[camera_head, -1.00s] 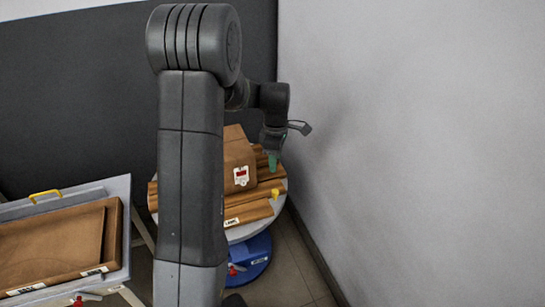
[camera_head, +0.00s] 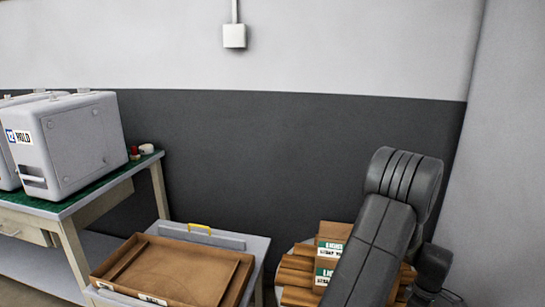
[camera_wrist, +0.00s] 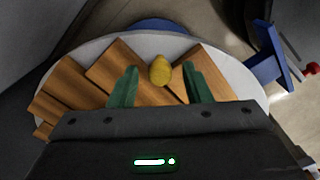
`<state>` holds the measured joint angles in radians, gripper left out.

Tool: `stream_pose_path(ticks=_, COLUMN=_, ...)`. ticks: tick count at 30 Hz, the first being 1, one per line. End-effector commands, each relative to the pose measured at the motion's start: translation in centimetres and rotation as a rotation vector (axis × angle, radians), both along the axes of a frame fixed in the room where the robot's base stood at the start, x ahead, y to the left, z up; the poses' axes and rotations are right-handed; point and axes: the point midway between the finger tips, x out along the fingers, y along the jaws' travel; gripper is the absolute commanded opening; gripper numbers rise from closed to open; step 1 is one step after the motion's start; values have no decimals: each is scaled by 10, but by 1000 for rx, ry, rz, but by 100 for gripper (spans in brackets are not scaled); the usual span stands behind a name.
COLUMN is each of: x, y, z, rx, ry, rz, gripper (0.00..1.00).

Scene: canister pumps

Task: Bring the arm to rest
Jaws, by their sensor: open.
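My gripper (camera_wrist: 158,87) shows in the wrist view with its two green fingers apart. A small yellow rounded thing (camera_wrist: 160,70) shows between the fingertips in the picture. Whether it lies below them or level with them I cannot tell. Nothing is seen gripped. Below are brown wooden-looking pieces (camera_wrist: 72,85) on a round pale table top (camera_wrist: 235,70). In the head view my dark arm rises at the lower right, in front of the brown pieces (camera_head: 297,272). My gripper is out of the head view.
A brown tray (camera_head: 180,270) sits on a grey table (camera_head: 255,246) left of my arm. A bench (camera_head: 85,197) with grey boxes (camera_head: 75,145) stands at the far left. Walls close off the back and right. A blue part (camera_wrist: 270,50) shows beside the round table.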

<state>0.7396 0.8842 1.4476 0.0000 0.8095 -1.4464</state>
Motion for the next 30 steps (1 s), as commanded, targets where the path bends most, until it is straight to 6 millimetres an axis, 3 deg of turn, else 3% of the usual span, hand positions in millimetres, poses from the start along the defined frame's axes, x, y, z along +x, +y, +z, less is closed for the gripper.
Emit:
stream_pose_path(ticks=17, x=0, y=1, z=4, rx=-1, ry=-1, rz=-6, gripper=44)
stream_pose_path(ticks=23, x=1, y=0, z=25, rx=-2, ry=-2, rz=0, gripper=44)
stream_pose_path(ticks=30, x=1, y=-1, z=70, rx=-3, ry=-4, rz=0, gripper=44)
